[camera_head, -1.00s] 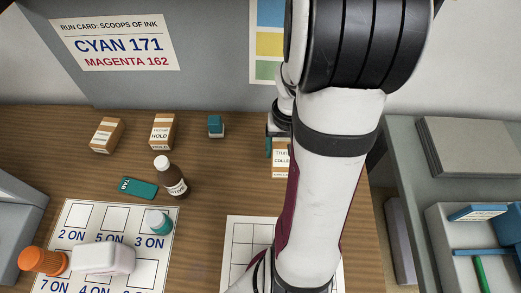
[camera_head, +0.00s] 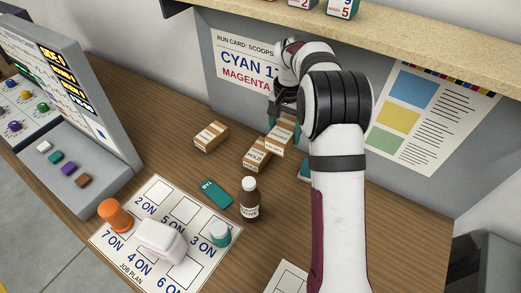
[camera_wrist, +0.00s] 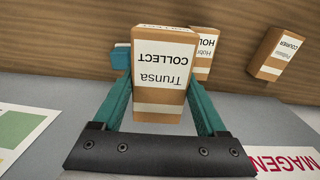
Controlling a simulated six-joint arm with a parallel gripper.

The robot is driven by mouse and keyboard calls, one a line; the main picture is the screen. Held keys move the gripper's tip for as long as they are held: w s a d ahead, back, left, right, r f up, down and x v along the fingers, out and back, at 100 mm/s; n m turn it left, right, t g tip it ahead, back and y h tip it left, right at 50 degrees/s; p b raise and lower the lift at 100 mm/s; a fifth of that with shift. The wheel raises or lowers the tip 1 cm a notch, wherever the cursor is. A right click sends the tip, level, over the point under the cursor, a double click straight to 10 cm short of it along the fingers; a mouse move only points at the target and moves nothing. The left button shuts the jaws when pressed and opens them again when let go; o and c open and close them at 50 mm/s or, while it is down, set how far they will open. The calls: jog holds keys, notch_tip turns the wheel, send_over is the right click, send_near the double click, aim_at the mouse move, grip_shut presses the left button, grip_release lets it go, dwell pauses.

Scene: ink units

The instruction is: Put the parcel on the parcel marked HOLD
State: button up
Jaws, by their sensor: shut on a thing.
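My gripper (camera_head: 285,118) is shut on the parcel with the COLLECT label (camera_head: 277,142), a brown box with a white label. In the wrist view this parcel (camera_wrist: 163,75) sits between the teal fingers. The parcel marked HOLD (camera_head: 254,160) stands on the table; the held parcel overlaps its right side in the head view. In the wrist view the HOLD parcel (camera_wrist: 204,62) is partly hidden behind the held one. I cannot tell whether the two touch.
The COURIER parcel (camera_head: 210,136) stands left of the HOLD parcel. A small teal block (camera_head: 304,171) is at the right, partly behind my arm. A shelf (camera_head: 400,35) runs above the back panel.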

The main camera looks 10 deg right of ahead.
send_near(255, 156)
notch_tip(255, 156, down, 6)
jog(key=shift+f, duration=0.1)
jog(key=shift+f, duration=0.15)
jog(key=o, duration=1.5)
notch_tip(255, 156, up, 12)
jog(key=shift+r, duration=0.2)
